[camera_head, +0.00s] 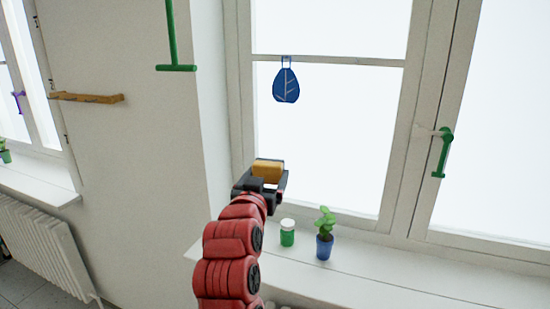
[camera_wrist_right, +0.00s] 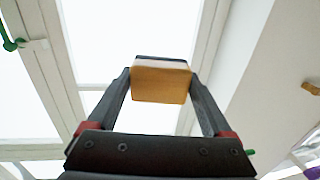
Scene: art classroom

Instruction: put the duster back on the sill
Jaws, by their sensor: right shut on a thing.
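The duster (camera_head: 268,170) is a small block with an orange-yellow body. My right gripper (camera_head: 266,177) is shut on it and holds it up in front of the window, above the sill. In the right wrist view the duster (camera_wrist_right: 161,82) sits between the two fingertips of the right gripper (camera_wrist_right: 160,85), with a dark strip along its top edge. The white sill (camera_head: 385,279) runs below the window, lower than the gripper and to its right. My left gripper is not in view.
A green jar with a white lid (camera_head: 288,233) and a plant in a blue pot (camera_head: 324,245) stand on the sill. A blue ornament (camera_head: 286,82) hangs at the window. A green handle (camera_head: 442,152) sits on the frame. The sill's right part is clear.

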